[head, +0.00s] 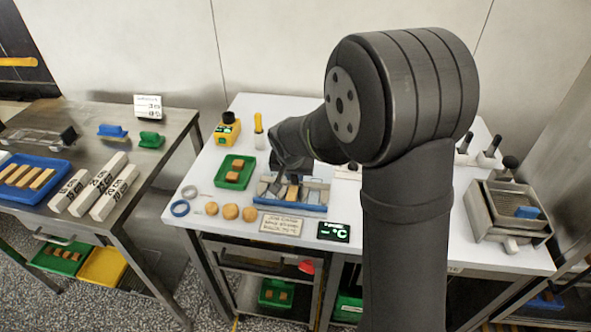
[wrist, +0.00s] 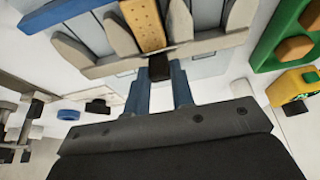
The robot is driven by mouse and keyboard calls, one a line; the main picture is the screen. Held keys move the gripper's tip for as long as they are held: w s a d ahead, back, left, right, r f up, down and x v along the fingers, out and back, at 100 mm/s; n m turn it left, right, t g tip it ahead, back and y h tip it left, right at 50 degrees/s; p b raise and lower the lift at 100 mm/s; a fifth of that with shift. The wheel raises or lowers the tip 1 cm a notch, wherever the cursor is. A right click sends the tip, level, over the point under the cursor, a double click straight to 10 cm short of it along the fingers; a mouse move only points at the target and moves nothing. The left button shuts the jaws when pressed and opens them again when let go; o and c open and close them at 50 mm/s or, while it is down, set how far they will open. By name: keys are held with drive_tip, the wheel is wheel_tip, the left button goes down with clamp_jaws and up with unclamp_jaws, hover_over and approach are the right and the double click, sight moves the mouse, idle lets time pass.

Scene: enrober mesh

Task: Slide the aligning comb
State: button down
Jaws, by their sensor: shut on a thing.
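The aligning comb (wrist: 205,44) is a grey bar with several pointed tines and a dark knob (wrist: 159,67) at its middle. It lies in a blue-framed fixture (wrist: 62,14), which also shows in the head view (head: 290,207). My gripper (wrist: 160,84) has its two blue fingers shut on the comb at the knob. A tan, dotted bar (wrist: 144,22) lies between two of the tines. In the head view my gripper (head: 293,178) reaches down over the fixture, and my arm hides part of it.
A green tray (head: 248,161) with brown blocks stands left of the fixture, with a yellow device (head: 226,133) behind. Round biscuits (head: 230,211), a label plate (head: 281,224) and a display (head: 333,232) lie in front. A metal mesh unit (head: 508,215) stands at right.

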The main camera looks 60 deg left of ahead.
drive_tip(key=shift+s+d, duration=0.15)
drive_tip(key=shift+s, duration=0.05)
drive_tip(key=c, duration=1.2)
unclamp_jaws()
drive_tip(key=shift+c, duration=0.2)
drive_tip(key=v, duration=1.7)
drive_tip(key=shift+r, duration=0.2)
drive_tip(key=x, duration=1.7)
drive_tip(key=shift+f, duration=0.2)
drive_tip(key=shift+r, duration=0.1)
